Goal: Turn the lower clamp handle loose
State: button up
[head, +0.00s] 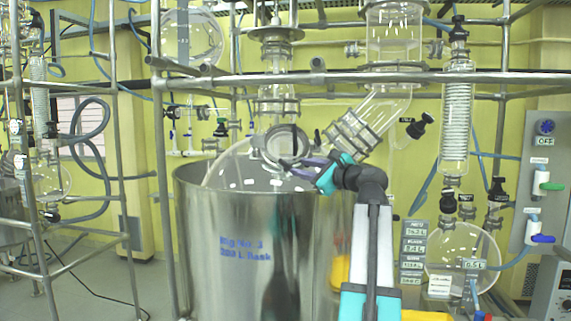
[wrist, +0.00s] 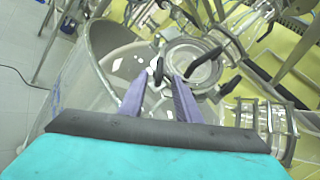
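My gripper (head: 287,163) reaches in from the right to the round clamped glass port (head: 283,148) above the big steel vessel. In the wrist view its two purple fingers (wrist: 162,76) stand apart. A small black handle (wrist: 158,66) at the port's lower left edge shows in the gap between the fingertips; I cannot tell whether either finger touches it. The metal clamp ring (wrist: 222,52) runs around the port. A longer black handle (wrist: 204,63) crosses the port's face just right of the fingertips. The clamp part behind the fingers is hidden.
The steel vessel (head: 240,235) with its glass flask stands below the gripper. A slanted glass neck (head: 358,130) is close on the right. A steel rail (head: 340,78) crosses above. A coil condenser (head: 456,120) and round flask (head: 462,255) stand farther right.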

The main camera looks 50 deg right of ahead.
aim_at(288, 165)
jog(key=w, duration=0.2)
jog(key=w+p, duration=0.1)
jog(key=w, duration=0.2)
jog(key=w+d, duration=0.1)
jog(key=w, duration=0.2)
jog(key=shift+w+p, duration=0.2)
jog(key=shift+p, duration=0.15)
grip_shut()
